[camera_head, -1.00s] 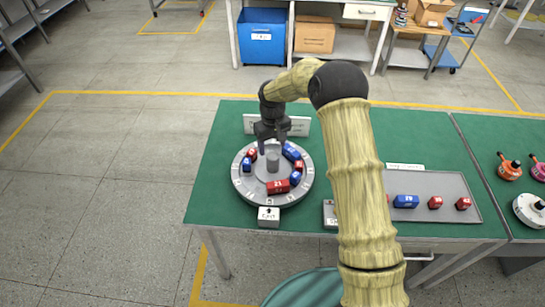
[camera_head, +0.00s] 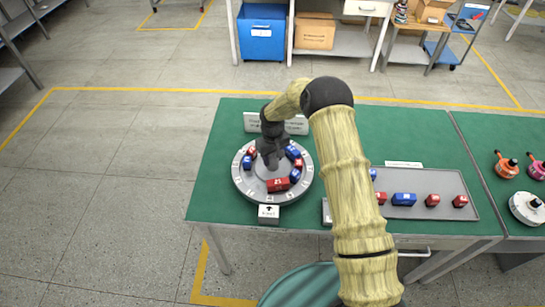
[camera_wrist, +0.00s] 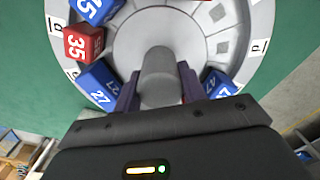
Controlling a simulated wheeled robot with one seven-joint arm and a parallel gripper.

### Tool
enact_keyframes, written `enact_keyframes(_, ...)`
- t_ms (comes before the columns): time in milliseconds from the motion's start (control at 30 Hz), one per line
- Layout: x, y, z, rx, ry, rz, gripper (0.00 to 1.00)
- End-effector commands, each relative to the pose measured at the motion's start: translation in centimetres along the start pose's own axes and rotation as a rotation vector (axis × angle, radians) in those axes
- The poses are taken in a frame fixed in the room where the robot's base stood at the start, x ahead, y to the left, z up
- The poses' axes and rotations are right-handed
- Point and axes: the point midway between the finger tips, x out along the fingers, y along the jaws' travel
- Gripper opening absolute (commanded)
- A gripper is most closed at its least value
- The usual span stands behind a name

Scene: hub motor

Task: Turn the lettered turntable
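The turntable (camera_head: 242,188) is a round grey disc with lettered tags on its rim, at the left of the green table. Several red and blue numbered blocks stand on it, such as the red block (camera_head: 278,185). In the wrist view, a red block marked 35 (camera_wrist: 82,43) and a blue block marked 27 (camera_wrist: 98,86) are at the left. My gripper (camera_wrist: 159,88) is down at the middle, its fingers on both sides of the grey centre post (camera_wrist: 158,72). I cannot tell whether they press on it. My wrist hides the post in the head view.
A small arrow marker (camera_head: 268,214) stands at the turntable's front edge. A white sign (camera_head: 296,125) stands behind it. A grey tray (camera_head: 458,186) with red and blue blocks lies to the right. Orange and white parts are on the far-right table.

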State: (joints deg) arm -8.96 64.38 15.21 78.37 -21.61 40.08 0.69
Motion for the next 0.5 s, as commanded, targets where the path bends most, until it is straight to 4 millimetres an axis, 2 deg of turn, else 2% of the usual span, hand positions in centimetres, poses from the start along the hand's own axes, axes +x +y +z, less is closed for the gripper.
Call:
enact_keyframes(33, -0.02, -0.04, -0.01, 0.0, 0.0, -0.001, 0.2)
enact_keyframes(133, -0.03, -0.05, -0.01, 0.0, 0.0, -0.001, 0.0)
enact_keyframes(500, -0.02, -0.08, -0.03, 0.021, 0.0, -0.001, 0.0)
